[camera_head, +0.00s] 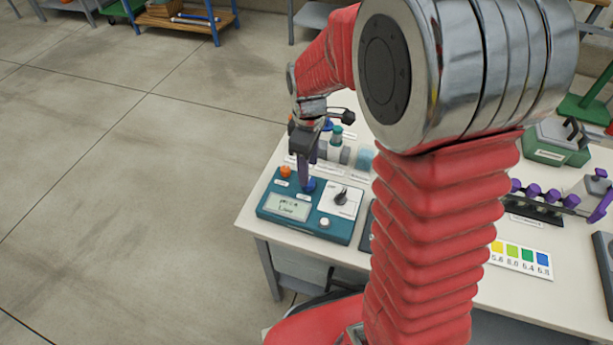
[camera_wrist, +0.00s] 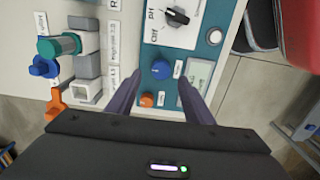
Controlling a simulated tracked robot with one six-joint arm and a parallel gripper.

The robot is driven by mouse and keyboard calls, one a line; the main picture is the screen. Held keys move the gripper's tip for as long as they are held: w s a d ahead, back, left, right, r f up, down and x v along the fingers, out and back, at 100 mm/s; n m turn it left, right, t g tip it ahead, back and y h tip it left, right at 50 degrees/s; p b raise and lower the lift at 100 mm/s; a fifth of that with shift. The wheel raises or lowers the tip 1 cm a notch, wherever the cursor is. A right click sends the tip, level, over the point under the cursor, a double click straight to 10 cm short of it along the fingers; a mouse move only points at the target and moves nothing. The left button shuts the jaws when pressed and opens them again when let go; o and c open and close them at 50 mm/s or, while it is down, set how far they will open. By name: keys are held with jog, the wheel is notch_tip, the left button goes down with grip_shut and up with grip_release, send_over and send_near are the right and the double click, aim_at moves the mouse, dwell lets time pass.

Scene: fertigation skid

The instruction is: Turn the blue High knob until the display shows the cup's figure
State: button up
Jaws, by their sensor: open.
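The teal meter (camera_head: 318,232) sits near the left edge of the white table. Its blue knob (camera_head: 309,185) is beside an orange knob (camera_head: 285,171), above the display (camera_head: 290,207), whose figure is too small to read. My gripper (camera_head: 306,172) points down over the blue knob. In the wrist view the blue knob (camera_wrist: 161,69) lies just beyond and between the two open fingertips (camera_wrist: 157,84); contact cannot be told. The orange knob (camera_wrist: 147,100) lies between the fingers. The display (camera_wrist: 200,78) is partly hidden by a finger. No cup figure can be read.
A black selector knob (camera_head: 341,197) and a white button (camera_head: 325,222) are on the meter. Bottles (camera_head: 336,138) and small blocks (camera_wrist: 88,90) stand behind it. A colour chart (camera_head: 521,257) and a purple-capped vial rack (camera_head: 540,200) lie to the right.

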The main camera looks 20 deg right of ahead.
jog(key=shift+f, duration=2.4)
jog(key=shift+c, duration=0.4)
jog(key=c, duration=0.9)
jog(key=shift+a, duration=0.15)
jog(key=shift+c, duration=0.3)
